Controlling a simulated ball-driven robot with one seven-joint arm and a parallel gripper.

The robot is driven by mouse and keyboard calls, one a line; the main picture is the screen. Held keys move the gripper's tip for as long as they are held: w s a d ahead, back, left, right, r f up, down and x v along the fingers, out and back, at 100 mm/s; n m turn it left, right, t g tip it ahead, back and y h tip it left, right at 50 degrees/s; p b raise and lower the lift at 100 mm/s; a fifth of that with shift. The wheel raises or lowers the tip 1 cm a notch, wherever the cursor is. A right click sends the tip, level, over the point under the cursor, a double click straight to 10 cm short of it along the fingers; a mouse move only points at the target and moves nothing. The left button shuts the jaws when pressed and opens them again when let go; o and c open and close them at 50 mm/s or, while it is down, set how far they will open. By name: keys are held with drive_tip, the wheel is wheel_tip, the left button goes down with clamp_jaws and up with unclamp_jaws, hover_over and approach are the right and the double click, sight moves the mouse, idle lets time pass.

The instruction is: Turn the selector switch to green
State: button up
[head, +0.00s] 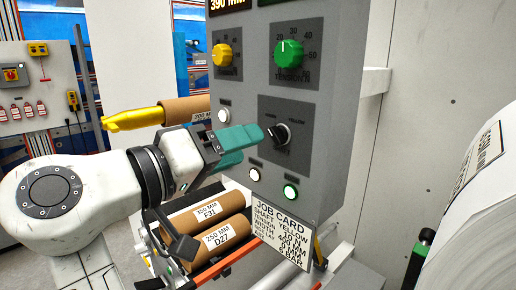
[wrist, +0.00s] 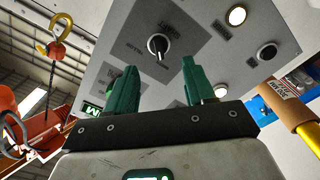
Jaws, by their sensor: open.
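The selector switch (head: 278,133) is a black knob with a white mark, on a dark square plate of the grey control panel. The head view shows small lettering around it, mostly too small to read. It also shows in the wrist view (wrist: 157,46), with its white pointer line towards my gripper. My gripper (head: 258,136) has teal fingers, one largely hiding the other in the head view. In the wrist view my gripper (wrist: 160,66) is open and empty, its two fingertips apart, with the knob beyond the gap. I see no contact with the knob.
A yellow knob (head: 223,55) and a green knob (head: 289,53) sit above the switch. A white button (head: 254,175) and a green-lit button (head: 290,191) sit below. A job card (head: 283,232) hangs under the panel; cardboard-coloured rolls (head: 208,212) lie below my gripper.

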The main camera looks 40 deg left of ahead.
drive_tip(key=shift+s+a+b, duration=0.15)
drive_tip(key=shift+s+b, duration=0.25)
drive_tip(key=shift+s, duration=1.75)
